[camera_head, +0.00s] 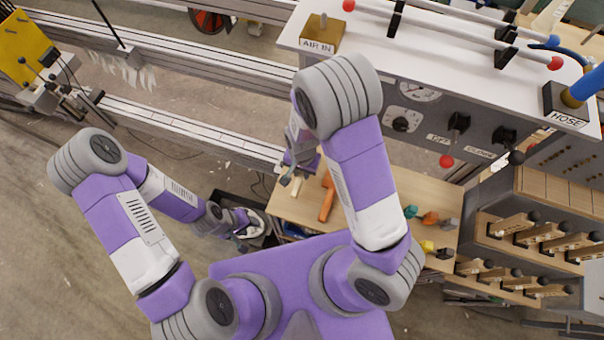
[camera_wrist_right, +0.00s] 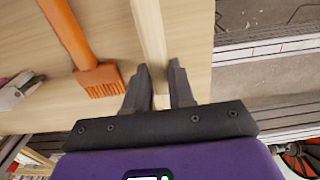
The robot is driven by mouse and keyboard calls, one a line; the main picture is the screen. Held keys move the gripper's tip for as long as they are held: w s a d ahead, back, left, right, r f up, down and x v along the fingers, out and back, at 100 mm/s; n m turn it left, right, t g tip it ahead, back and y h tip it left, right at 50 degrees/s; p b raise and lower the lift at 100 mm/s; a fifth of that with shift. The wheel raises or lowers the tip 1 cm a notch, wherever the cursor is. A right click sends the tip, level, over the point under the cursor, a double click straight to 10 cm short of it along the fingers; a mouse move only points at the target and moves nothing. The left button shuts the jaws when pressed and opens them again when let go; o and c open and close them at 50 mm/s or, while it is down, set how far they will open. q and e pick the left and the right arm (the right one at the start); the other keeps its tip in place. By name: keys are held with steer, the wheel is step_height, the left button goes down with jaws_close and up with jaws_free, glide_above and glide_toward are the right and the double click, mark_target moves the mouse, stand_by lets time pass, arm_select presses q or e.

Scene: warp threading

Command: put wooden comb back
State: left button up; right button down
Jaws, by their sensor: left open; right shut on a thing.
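The wooden comb (camera_wrist_right: 150,35) shows as a pale wooden strip in the right wrist view, and only part of it is visible. My right gripper (camera_wrist_right: 159,75) is shut on its near end. In the head view my right gripper (camera_head: 289,180) is over the left end of the wooden worktop, with the pale end of the comb (camera_head: 295,188) just below it. I cannot tell whether the comb touches the worktop. My left gripper (camera_head: 250,222) is open and low, left of the worktop, above a dark bin.
An orange brush-like tool (camera_head: 327,203) lies on the worktop (camera_head: 290,210), close to the right gripper. Several colored items lie further right. A white panel (camera_head: 440,60) with knobs overhangs the back. A metal rail (camera_head: 190,128) runs along the left.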

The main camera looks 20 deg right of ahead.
mark_target(302, 175)
steer(key=shift+f+b, duration=0.3)
steer(key=shift+f, duration=1.15)
steer(key=shift+f, duration=0.1)
steer(key=c, duration=1)
jaws_free()
steer(key=shift+o, duration=0.2)
step_height(302, 175, up, 12)
steer(key=p, duration=0.3)
steer(key=shift+p, duration=0.3)
